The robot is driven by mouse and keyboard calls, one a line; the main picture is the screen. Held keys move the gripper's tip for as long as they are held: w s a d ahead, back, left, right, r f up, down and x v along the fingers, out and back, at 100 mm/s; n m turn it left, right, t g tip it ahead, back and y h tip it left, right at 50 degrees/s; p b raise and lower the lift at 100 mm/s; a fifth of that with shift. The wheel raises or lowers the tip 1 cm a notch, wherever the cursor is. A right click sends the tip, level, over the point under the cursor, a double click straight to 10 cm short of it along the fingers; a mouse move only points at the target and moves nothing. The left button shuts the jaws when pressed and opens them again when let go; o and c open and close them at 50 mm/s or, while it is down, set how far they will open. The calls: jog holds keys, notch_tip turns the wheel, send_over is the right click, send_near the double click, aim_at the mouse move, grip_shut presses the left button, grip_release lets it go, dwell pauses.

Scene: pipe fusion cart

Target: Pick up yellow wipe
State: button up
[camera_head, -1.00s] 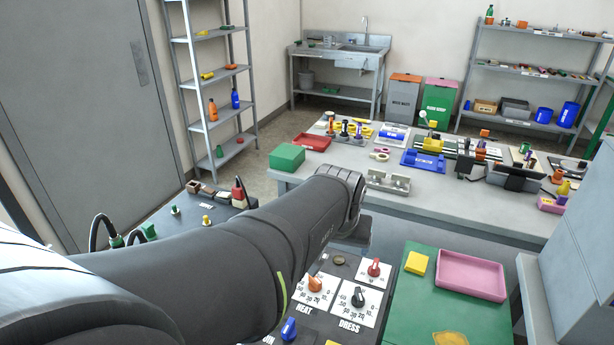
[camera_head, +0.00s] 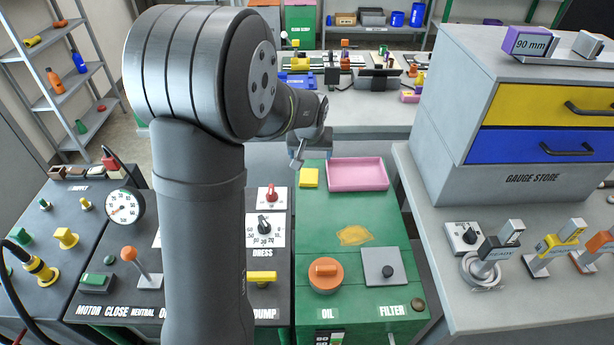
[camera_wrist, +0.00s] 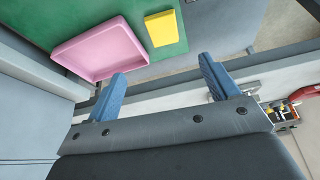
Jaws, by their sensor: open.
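The yellow wipe (camera_head: 309,178) is a small flat yellow square lying on the green panel (camera_head: 316,236), just left of the pink tray (camera_head: 358,174) in the head view. In the wrist view the wipe (camera_wrist: 161,29) lies near the top middle, beside the pink tray (camera_wrist: 100,50). My gripper (camera_wrist: 160,82) is open and empty, its two blue fingers spread apart. The wipe is beyond the fingertips and not between them. In the head view my gripper (camera_head: 297,150) is at the far edge of the green panel, partly hidden by my arm.
A yellow stain (camera_head: 355,235), an orange oil cap (camera_head: 325,272) and a grey filter plate (camera_head: 385,266) are on the green panel. The gauge store (camera_head: 530,180) stands to the right. The dress dial (camera_head: 264,225) is to the left. A bench (camera_head: 370,115) stands behind.

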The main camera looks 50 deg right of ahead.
send_over(309, 176)
jog(key=s+a, duration=0.2)
notch_tip(309, 176, down, 9)
jog(key=shift+s+f, duration=0.15)
jog(key=shift+w+x, duration=0.15)
jog(key=shift+x, duration=1.1)
jog(key=shift+w+x, duration=0.1)
jog(key=shift+x, duration=1.2)
jog(key=shift+a, duration=0.15)
jog(key=shift+c, duration=0.2)
jog(key=c, duration=1)
